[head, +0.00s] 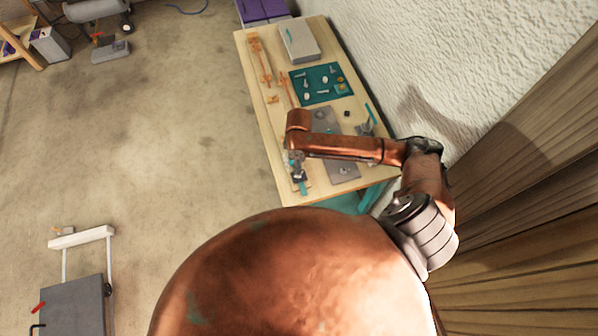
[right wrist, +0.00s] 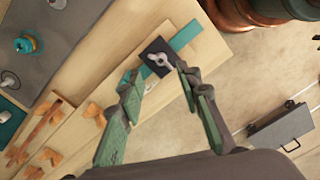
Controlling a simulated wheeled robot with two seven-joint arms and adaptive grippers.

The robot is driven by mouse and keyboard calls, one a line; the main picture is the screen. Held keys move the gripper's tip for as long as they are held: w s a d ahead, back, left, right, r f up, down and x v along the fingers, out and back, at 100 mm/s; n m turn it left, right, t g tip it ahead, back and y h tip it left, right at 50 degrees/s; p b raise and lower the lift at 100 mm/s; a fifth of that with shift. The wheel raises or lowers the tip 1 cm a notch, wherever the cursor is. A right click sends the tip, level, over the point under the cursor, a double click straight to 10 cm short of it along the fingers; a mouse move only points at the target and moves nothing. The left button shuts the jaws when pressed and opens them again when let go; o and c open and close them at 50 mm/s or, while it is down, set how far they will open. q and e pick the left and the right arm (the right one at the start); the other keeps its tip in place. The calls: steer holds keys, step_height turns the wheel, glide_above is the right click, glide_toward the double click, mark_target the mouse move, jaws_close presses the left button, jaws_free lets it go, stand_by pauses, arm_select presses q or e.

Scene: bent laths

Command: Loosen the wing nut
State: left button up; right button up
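The wing nut (right wrist: 160,62) is a small light-grey metal piece on a dark square block (right wrist: 147,51) in the right wrist view. The block sits on a teal strip (right wrist: 187,34) over a pale wooden board. My right gripper (right wrist: 156,74) is open, its green fingers spread to either side of the wing nut. I see no contact with it, and the height of the fingertips above it is hard to tell. In the head view my right gripper (head: 298,162) is over the near left end of the table; the wing nut is not distinguishable there. My left gripper is not in view.
The wooden table (head: 262,106) stands against a white wall. It holds a teal mat (head: 313,72) with small parts, a grey box (head: 299,40), orange wooden pieces (head: 259,59) and a grey plate (head: 345,168). A grey toolbox (right wrist: 281,128) is on the floor. Open floor lies left.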

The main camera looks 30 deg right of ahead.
step_height(320, 180, down, 7)
steer(key=shift+f+p, duration=0.1)
steer(key=shift+p, duration=0.2)
jaws_close()
stand_by(0.4)
